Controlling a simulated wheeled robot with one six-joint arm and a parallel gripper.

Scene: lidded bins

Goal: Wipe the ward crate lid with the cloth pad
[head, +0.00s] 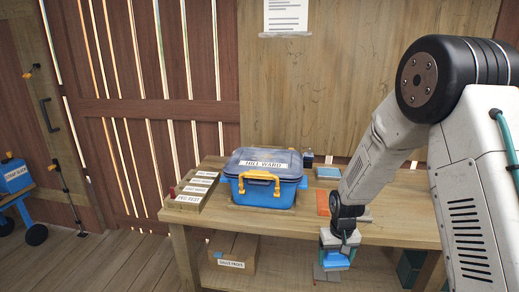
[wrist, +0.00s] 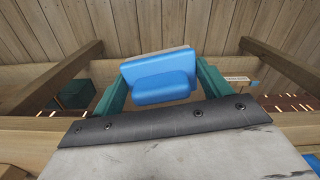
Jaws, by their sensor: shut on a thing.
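The ward crate (head: 240,192) is a blue bin with yellow handles, standing on the wooden bench. Its grey-blue lid (head: 262,157) is on and looks closed, and a label reading "HILL WARD" is on it. My gripper (head: 336,262) hangs low at the bench's front edge, to the right of and below the crate. It is shut on the blue cloth pad (wrist: 160,88), which sits between the teal fingers in the wrist view. The pad also shows below my wrist in the head view (head: 338,259). The pad is apart from the lid. The wrist view does not show the crate.
A wooden box (head: 192,193) with labelled sections stands left of the crate on the bench (head: 300,228). An orange item (head: 322,203) and a flat blue item (head: 327,173) lie to its right. A cardboard box (head: 233,252) sits on the lower shelf. Another blue bin (head: 14,178) stands far left.

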